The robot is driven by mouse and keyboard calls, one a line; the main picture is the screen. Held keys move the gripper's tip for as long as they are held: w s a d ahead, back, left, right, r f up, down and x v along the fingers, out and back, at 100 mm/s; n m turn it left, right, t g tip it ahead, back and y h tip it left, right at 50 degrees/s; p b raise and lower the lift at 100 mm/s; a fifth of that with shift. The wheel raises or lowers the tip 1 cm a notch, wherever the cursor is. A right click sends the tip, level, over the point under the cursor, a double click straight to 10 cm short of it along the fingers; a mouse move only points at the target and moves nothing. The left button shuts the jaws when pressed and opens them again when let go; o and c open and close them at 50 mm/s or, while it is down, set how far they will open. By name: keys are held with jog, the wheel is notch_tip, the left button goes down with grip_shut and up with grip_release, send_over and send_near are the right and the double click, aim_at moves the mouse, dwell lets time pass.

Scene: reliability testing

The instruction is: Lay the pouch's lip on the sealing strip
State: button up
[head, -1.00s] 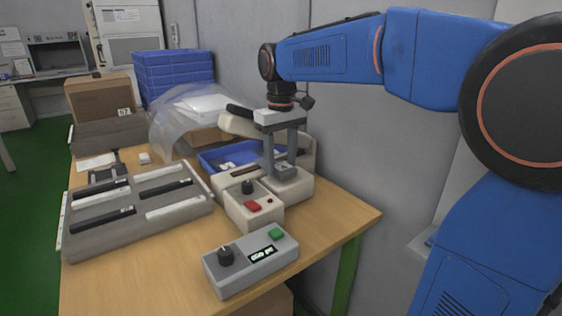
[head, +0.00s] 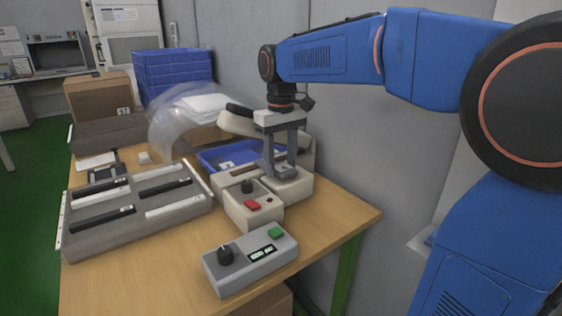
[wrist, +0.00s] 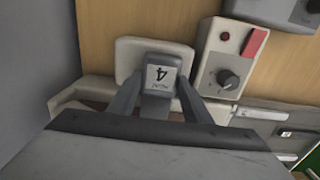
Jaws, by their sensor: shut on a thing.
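My gripper (head: 284,168) points down over the back right of the cream sealer (head: 250,208). A dark brown strip (head: 244,171), seemingly the sealing strip, runs along the sealer's top, partly hidden by my gripper. The sealer's lever with its black handle (head: 239,110) is raised behind. The sealer's dial also shows in the wrist view (wrist: 228,80).
A grey control box (head: 250,263) stands in front of the sealer. A slotted grey rack (head: 75,228) is to the left. A blue tray (head: 212,157) and clear plastic film (head: 172,130) lie behind. The grey wall is close on the right.

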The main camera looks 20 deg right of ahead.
dwell(0.3)
jog(key=o, duration=1.1)
jog(key=shift+s+d+r, duration=0.25)
jog(key=shift+s+r, duration=0.25)
jog(key=shift+s, duration=0.3)
jog(key=shift+s+d+r, duration=0.25)
jog(key=shift+s+r, duration=0.25)
jog(key=shift+s, duration=0.3)
jog(key=shift+s+d+r, duration=0.25)
jog(key=shift+s+r, duration=0.25)
jog(key=shift+s, duration=0.3)
